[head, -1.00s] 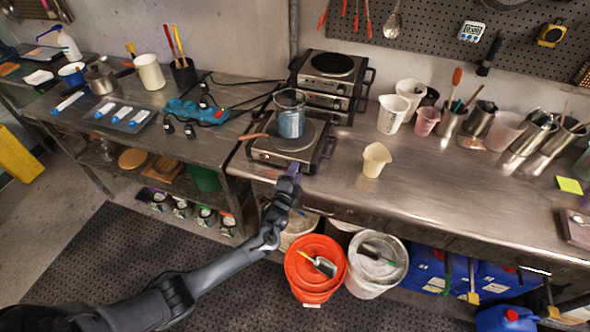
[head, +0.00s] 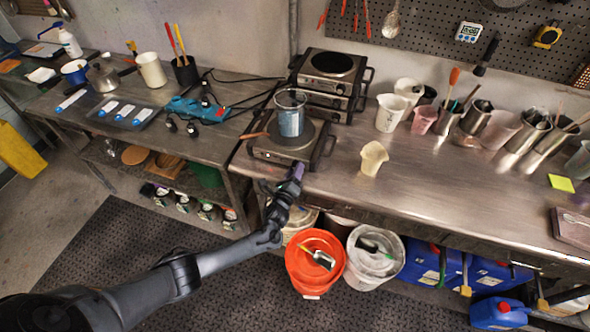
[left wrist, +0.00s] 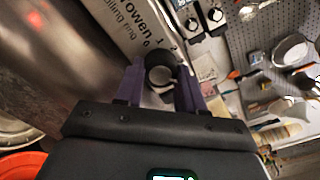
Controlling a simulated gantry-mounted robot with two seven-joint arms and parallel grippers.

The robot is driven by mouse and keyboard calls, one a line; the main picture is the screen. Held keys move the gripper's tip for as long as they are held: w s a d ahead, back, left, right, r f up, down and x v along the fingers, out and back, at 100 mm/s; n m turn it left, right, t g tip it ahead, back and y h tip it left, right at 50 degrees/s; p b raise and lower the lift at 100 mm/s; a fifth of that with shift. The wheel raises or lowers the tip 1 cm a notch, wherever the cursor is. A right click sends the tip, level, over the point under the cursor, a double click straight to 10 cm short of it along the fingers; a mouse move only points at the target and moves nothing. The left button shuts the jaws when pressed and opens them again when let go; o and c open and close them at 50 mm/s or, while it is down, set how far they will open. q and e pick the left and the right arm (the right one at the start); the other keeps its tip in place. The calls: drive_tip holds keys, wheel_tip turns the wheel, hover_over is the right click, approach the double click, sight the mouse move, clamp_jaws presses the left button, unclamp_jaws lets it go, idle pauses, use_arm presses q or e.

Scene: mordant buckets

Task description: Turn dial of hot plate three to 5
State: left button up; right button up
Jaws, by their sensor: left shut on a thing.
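The front hot plate (head: 268,152) stands at the left front of the long steel bench, with a glass beaker of blue liquid (head: 290,120) on its dark plate. My left gripper (head: 297,174) is at its front panel, and its purple finger hides the dial in the head view. In the left wrist view, the dark round dial (left wrist: 160,66) sits between the two purple fingers of my left gripper (left wrist: 158,88), which are shut on it. The panel (left wrist: 118,25) beside it carries printed lettering and small numbers. I cannot tell the dial's setting. My right gripper is out of view.
Two stacked hot plates (head: 331,75) stand behind. A cream beaker (head: 373,158) stands to the right, with clear bench around it. An orange bucket (head: 314,262) and a white bucket (head: 375,257) are below the bench edge.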

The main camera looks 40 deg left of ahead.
use_arm(q)
drive_tip(key=m+p, duration=0.1)
drive_tip(key=m, duration=0.3)
drive_tip(key=shift+a+m+p, duration=0.1)
drive_tip(key=shift+m+p, duration=0.3)
drive_tip(key=shift+m, duration=1.2)
drive_tip(key=o, duration=1)
drive_tip(key=shift+o, duration=0.2)
